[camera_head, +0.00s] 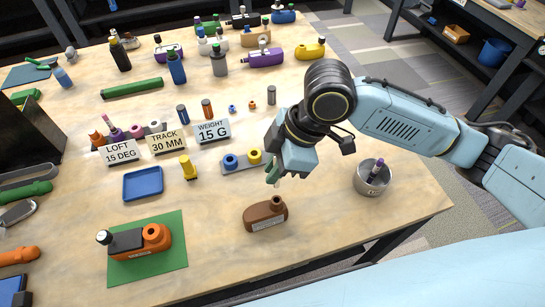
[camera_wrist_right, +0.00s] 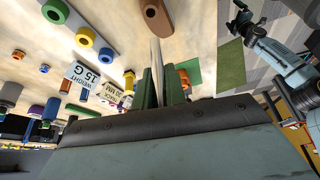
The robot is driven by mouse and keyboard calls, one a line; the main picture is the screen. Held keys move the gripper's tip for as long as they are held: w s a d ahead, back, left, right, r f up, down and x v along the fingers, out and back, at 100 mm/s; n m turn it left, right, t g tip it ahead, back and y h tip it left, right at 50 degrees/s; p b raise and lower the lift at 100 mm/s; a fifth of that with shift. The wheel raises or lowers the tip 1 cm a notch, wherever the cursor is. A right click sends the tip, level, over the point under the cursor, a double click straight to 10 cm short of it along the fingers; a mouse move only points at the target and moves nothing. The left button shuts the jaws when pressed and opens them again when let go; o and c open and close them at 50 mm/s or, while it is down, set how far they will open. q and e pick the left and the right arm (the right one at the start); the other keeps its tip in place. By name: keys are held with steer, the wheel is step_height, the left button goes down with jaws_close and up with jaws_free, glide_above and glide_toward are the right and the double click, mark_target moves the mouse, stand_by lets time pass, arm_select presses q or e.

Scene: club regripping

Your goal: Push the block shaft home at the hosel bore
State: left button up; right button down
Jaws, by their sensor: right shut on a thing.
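My right gripper (camera_head: 273,173) is low over the table, behind and above the brown block (camera_head: 262,217). Its green fingers show in the right wrist view (camera_wrist_right: 161,88), shut on a thin pale shaft (camera_wrist_right: 155,55) that points towards the brown block (camera_wrist_right: 152,10). The brown block lies on the table with a raised round hosel (camera_head: 277,202) at its right end. The shaft looks apart from the hosel, but its far end is hard to make out. A light blue arm, seemingly my left one, shows at the wrist view's upper right; its fingers cannot be made out.
An orange block with a black part (camera_head: 155,237) sits on a green mat (camera_head: 176,262). A metal cup (camera_head: 372,180) stands to the right. A grey holder with blue and yellow rings (camera_head: 240,164), a blue tray (camera_head: 143,184) and label signs stand behind. The table's front right is clear.

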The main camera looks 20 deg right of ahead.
mark_target(275, 186)
steer(key=shift+p, duration=0.4)
steer(key=shift+d+f+b, duration=0.1)
steer(key=shift+f+b, duration=0.3)
steer(key=shift+f, duration=1.8)
arm_select(q)
steer(key=shift+w+f+b, duration=0.25)
steer(key=shift+w+b, duration=0.05)
steer(key=shift+w, duration=0.2)
arm_select(e)
steer(key=shift+w+f, duration=0.1)
steer(key=shift+f, duration=0.95)
arm_select(q)
steer(key=shift+s, duration=0.1)
arm_select(e)
steer(key=shift+f, duration=0.3)
steer(key=shift+f, duration=0.3)
steer(key=shift+f, duration=0.65)
steer(key=shift+f, duration=0.5)
